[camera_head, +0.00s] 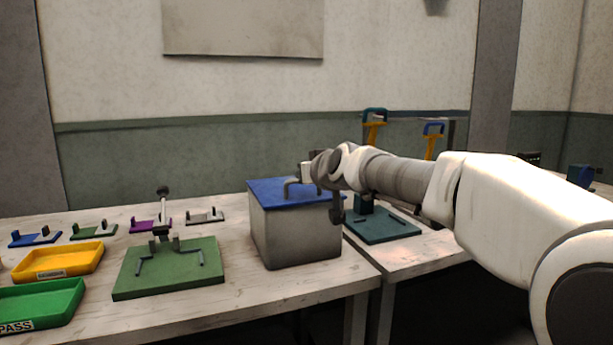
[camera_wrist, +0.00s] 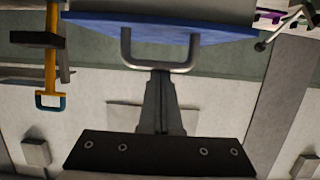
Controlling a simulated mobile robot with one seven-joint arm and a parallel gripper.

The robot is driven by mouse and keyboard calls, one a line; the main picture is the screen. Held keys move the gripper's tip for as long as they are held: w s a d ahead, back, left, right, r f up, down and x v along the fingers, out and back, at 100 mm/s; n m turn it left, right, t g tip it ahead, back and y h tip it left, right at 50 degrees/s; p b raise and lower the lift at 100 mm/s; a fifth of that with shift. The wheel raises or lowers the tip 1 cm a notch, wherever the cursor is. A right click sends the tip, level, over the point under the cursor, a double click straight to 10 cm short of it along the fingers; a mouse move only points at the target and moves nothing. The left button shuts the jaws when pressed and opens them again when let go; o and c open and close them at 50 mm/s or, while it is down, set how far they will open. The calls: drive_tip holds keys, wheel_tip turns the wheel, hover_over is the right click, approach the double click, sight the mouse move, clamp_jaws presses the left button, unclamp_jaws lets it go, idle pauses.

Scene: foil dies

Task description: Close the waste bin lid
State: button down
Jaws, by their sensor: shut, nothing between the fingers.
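A grey U-shaped handle (camera_head: 287,188) stands on the lid. The wrist view shows the lid (camera_wrist: 90,22) and the handle (camera_wrist: 127,48) upside down. My gripper (camera_wrist: 161,76) is shut and empty, its fingertips right at the handle's bar; I cannot tell if they touch. In the head view my wrist hides the gripper's tips and the lid's right part.
A green fixture plate (camera_head: 190,262) with a clamp stands left of the bin. Yellow (camera_head: 58,264) and green (camera_head: 40,302) trays lie farther left. Bare table lies in front of the bin.

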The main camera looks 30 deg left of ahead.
drive_tip(key=shift+d+f+g+h, duration=0.2)
drive_tip(key=shift+f+g+h, duration=0.1)
drive_tip(key=shift+f, duration=1.4)
wheel_tip(320, 180, up, 7)
drive_tip(key=p, duration=0.3)
drive_tip(key=b, duration=0.4)
approach(306, 200)
drive_tip(key=shift+x, duration=1.3)
drive_tip(key=shift+s+f, duration=0.15)
drive_tip(key=shift+f, duration=0.05)
